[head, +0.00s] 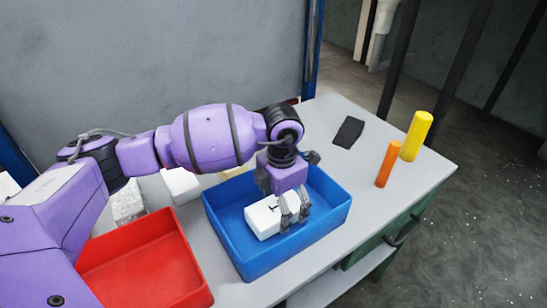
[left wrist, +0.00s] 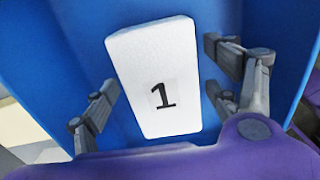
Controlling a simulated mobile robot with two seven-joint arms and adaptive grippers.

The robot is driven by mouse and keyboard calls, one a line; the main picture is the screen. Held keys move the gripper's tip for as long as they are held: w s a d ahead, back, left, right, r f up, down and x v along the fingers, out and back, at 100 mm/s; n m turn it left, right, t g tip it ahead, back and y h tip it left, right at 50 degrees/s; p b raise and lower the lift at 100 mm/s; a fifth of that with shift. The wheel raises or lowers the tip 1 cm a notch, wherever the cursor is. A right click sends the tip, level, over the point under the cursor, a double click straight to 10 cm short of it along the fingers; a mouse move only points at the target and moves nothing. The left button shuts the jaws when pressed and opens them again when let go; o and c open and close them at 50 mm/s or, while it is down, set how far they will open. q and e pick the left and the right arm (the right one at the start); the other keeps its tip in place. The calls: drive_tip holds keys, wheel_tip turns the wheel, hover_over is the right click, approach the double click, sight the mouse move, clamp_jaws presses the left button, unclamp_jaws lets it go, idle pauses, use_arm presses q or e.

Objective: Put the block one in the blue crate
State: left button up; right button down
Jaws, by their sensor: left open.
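The block one (head: 265,217) is a white block with a black 1 on its top face. It lies inside the blue crate (head: 233,257), and the block also shows in the left wrist view (left wrist: 157,75) with blue around it. My left gripper (head: 293,222) is over the crate at the right end of the block. In the left wrist view its open fingers (left wrist: 165,85) stand on either side of the block, with gaps between them and it. My right gripper is not in view.
A red crate (head: 146,264) stands left of the blue crate. White blocks (head: 181,184) lie behind, partly hidden by my arm. An orange cylinder (head: 387,165), a yellow cylinder (head: 415,137) and a dark flat piece (head: 348,132) are on the table's right part, which has free room.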

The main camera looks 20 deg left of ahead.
use_arm(q)
wheel_tip(320, 180, up, 11)
idle(0.3)
drive_tip(key=shift+s+f, duration=0.1)
drive_tip(key=shift+f, duration=0.05)
idle(0.3)
